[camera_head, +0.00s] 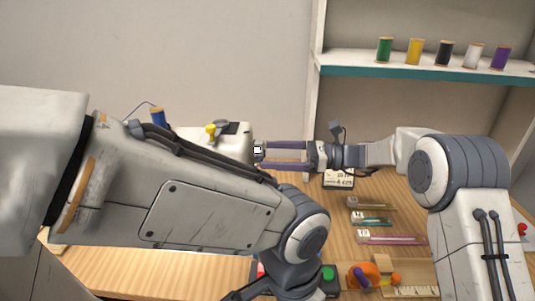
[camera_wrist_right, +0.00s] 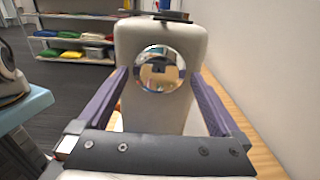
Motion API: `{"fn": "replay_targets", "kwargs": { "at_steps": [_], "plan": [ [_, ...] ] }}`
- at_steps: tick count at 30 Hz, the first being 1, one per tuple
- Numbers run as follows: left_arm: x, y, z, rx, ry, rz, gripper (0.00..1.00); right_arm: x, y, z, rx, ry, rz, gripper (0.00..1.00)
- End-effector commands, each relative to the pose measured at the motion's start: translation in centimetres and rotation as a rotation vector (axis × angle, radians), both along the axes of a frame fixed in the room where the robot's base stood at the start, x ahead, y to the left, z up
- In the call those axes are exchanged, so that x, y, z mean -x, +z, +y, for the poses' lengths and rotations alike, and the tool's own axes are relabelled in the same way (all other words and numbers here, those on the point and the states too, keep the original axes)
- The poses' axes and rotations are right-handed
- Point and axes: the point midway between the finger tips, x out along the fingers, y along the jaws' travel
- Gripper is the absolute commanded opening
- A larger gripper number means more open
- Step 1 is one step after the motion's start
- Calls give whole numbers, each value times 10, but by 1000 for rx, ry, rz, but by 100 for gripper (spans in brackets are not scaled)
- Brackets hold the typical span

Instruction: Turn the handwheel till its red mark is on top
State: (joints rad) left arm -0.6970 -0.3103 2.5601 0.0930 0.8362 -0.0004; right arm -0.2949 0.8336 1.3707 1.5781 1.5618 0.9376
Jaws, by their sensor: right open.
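The white sewing machine (camera_head: 228,143) stands at the back of the table, partly hidden by my left arm. Its handwheel (camera_wrist_right: 160,70) is a shiny round metal disc on the machine's end face in the right wrist view. In the head view the handwheel (camera_head: 258,150) is small, at the machine's right end. I cannot make out a red mark on it. My right gripper (camera_head: 267,154) comes from the right, open, its purple fingers pointing at the handwheel. In the wrist view the fingers lie either side of it, apart from its rim.
A shelf (camera_head: 420,72) with several thread spools is at the back right. Rulers, an orange item (camera_head: 362,274) and other small tools lie on the wooden table (camera_head: 150,275). A green button (camera_head: 328,273) shows beside my left arm's joint, which crosses the front.

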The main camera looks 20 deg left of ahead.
Motion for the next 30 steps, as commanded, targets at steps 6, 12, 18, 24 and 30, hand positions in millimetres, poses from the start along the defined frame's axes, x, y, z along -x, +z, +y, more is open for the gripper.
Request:
{"fn": "replay_targets", "kwargs": {
  "at_steps": [6,12,18,24,30],
  "plan": [
    [0,1,0,0,0,0,50,5,0,17,1,-1,0,100],
    [0,1,0,0,0,0,50,5,0,16,1,-4,0,100],
    [0,1,0,0,0,0,50,5,0,16,1,-4,-1,54],
    [0,0,0,0,0,0,50,5,0,16,0,-4,-4,28],
    [0,-4,0,0,0,0,50,4,-1,16,-12,-4,-46,28]
  ]
}}
